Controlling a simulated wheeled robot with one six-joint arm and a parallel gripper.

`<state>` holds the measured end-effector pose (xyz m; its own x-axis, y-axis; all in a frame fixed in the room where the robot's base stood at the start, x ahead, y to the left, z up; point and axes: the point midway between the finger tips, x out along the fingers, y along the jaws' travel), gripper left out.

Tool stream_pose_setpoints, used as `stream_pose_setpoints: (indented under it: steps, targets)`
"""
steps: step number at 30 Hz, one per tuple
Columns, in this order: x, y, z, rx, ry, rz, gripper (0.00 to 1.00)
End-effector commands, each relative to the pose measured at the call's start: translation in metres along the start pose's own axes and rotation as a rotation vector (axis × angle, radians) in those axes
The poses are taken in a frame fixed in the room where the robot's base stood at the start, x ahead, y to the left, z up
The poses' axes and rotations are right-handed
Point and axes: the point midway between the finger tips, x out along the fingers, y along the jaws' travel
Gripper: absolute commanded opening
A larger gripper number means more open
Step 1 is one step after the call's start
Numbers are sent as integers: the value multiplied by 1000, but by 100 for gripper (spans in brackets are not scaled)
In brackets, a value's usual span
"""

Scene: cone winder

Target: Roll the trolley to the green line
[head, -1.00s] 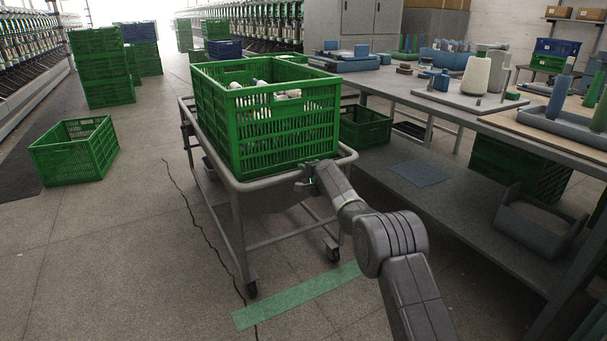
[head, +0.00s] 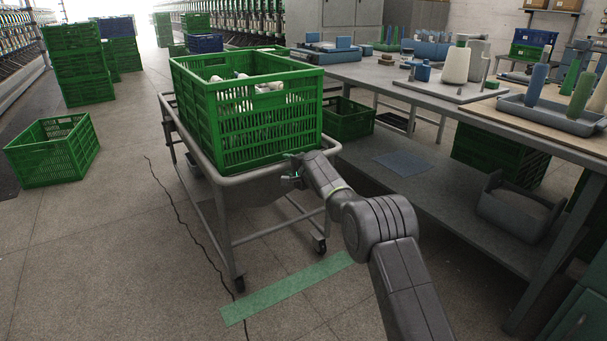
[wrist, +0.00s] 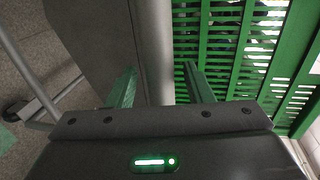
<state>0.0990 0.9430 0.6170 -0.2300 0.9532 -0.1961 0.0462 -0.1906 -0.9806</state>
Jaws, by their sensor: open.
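The grey trolley (head: 228,226) stands in the middle of the head view, bearing a large green crate (head: 266,128) with white cones (head: 268,87) inside. The green line (head: 285,289) is a strip on the floor at the trolley's near end. The two near wheels (head: 240,284) sit at its far edge, the left one very close to it. My gripper (head: 292,170) is at the trolley's near rail. In the wrist view its open green fingers (wrist: 162,90) lie on either side of the rail (wrist: 154,45); contact cannot be told.
A long workbench (head: 425,88) with a lower shelf runs close along the right. A loose green crate (head: 52,150) lies on the floor at left, with stacked crates (head: 75,65) behind. A dark cable (head: 183,220) runs along the floor left of the trolley.

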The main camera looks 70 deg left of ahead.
Motion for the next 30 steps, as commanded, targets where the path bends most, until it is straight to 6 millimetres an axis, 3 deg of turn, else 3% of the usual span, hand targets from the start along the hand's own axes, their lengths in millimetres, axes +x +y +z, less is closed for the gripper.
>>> stream_pose_setpoints:
  steps: [21, 30]
  targets:
    - [-104, 1, -2, 2, 5, -1, 47]
    - [-127, 1, -2, 1, 4, 0, 47]
